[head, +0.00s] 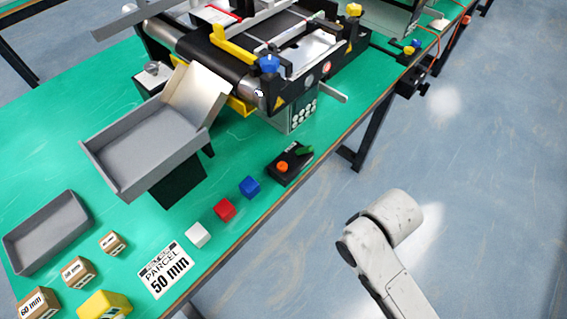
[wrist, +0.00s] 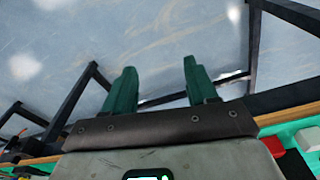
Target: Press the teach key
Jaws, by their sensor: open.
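A small black control box (head: 290,165) sits near the table's front edge, with an orange knob (head: 282,167) and a green part (head: 304,150) on top. A grey panel with several round pale buttons (head: 304,111) is on the conveyor's near end. I cannot read which of these keys is the teach key. My gripper (wrist: 160,66) shows in the wrist view with two teal fingers apart and nothing between them. It points over the floor beside the table edge. In the head view my arm is at the lower right, off the table, and the gripper is not visible.
The conveyor (head: 185,45) stands at the back, with a grey chute tray (head: 150,150) beside it. Blue (head: 250,187), red (head: 225,209) and white (head: 198,235) cubes line the front edge near a parcel card (head: 163,271). Brown boxes (head: 78,272) and a grey bin (head: 45,233) are left.

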